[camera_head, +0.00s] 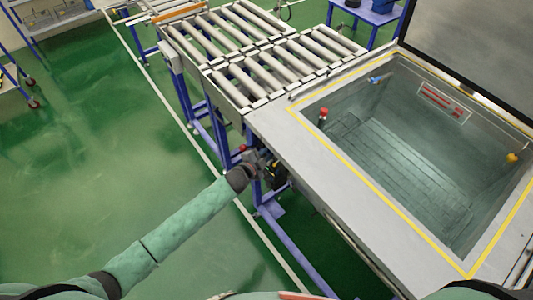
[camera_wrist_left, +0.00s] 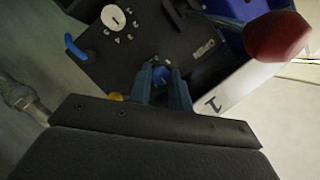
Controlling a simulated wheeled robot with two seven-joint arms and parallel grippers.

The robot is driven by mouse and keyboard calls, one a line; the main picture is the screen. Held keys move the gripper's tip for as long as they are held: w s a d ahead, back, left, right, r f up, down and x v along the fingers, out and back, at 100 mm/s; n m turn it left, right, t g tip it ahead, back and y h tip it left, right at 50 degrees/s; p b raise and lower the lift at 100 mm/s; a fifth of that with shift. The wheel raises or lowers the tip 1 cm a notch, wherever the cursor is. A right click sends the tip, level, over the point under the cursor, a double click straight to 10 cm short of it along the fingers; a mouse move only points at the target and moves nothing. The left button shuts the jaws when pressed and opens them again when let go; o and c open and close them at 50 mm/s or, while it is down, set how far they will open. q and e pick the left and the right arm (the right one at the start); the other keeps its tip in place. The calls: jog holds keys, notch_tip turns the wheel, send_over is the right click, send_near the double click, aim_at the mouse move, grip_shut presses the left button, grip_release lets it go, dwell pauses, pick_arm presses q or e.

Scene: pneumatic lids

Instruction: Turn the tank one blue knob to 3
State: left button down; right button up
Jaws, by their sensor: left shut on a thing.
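The blue knob (camera_wrist_left: 161,74) sits on a dark control panel (camera_wrist_left: 140,45) in the left wrist view. My left gripper (camera_wrist_left: 165,82) has its two fingers on either side of it and is shut on it. The fingers hide much of the knob and some of the marks around it, so I cannot tell which number it points to. A white label with a "1" (camera_wrist_left: 212,103) is beside the panel. In the head view my left gripper (camera_head: 262,167) reaches the panel at the tank's left side. My right gripper is not in view.
The open water tank (camera_head: 290,140) is to the right, a roller conveyor (camera_head: 265,72) behind. Green floor on the left is clear.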

pick_arm(q)
jog(key=shift+a+n, duration=0.1)
jog(key=shift+n, duration=0.3)
jog(key=shift+g, duration=0.3)
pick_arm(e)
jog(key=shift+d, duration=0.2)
pick_arm(q)
jog(key=c, duration=1.3)
grip_release()
jog(key=shift+w, duration=0.1)
jog(key=shift+s+a+b, duration=0.3)
jog(key=shift+s+b, duration=0.1)
jog(key=shift+s, duration=0.05)
jog(key=b+v, duration=0.3)
jog(key=v, duration=0.3)
jog(key=shift+s+a, duration=0.3)
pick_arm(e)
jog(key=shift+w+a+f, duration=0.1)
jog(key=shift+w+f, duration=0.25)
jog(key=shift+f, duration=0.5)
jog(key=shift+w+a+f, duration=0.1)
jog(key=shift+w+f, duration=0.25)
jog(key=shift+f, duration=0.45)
